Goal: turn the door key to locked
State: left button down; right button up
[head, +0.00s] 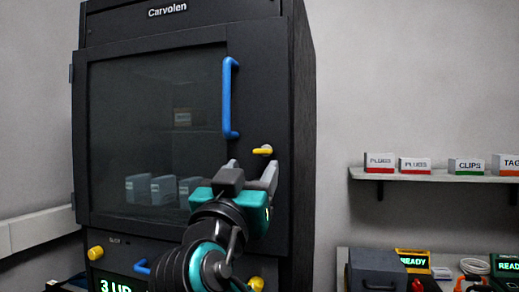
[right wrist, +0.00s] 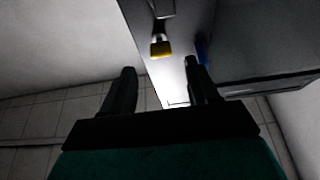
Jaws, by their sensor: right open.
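The yellow door key (head: 262,150) sticks out of the dark cabinet door (head: 255,95), below the blue handle (head: 228,98). It looks roughly level in the head view. In the right wrist view the key (right wrist: 160,48) shows its broad yellow bow, past the fingertips and between their lines. My right gripper (head: 252,171) is open and empty just below the key in the head view, and its two fingers stand apart in the right wrist view (right wrist: 160,72). No contact with the key shows. My left gripper is not in view.
The door is shut, with several boxes behind its glass. Yellow knobs (head: 95,253) and a green display (head: 117,285) sit below the door. A shelf (head: 440,176) with labelled boxes hangs at the right, above a bench with devices.

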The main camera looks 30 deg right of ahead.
aim_at(264, 151)
jog(key=p+x, duration=0.1)
jog(key=x, duration=0.5)
jog(key=shift+w+d, duration=0.15)
jog(key=shift+w, duration=0.05)
jog(key=shift+r, duration=0.1)
jog(key=c, duration=1)
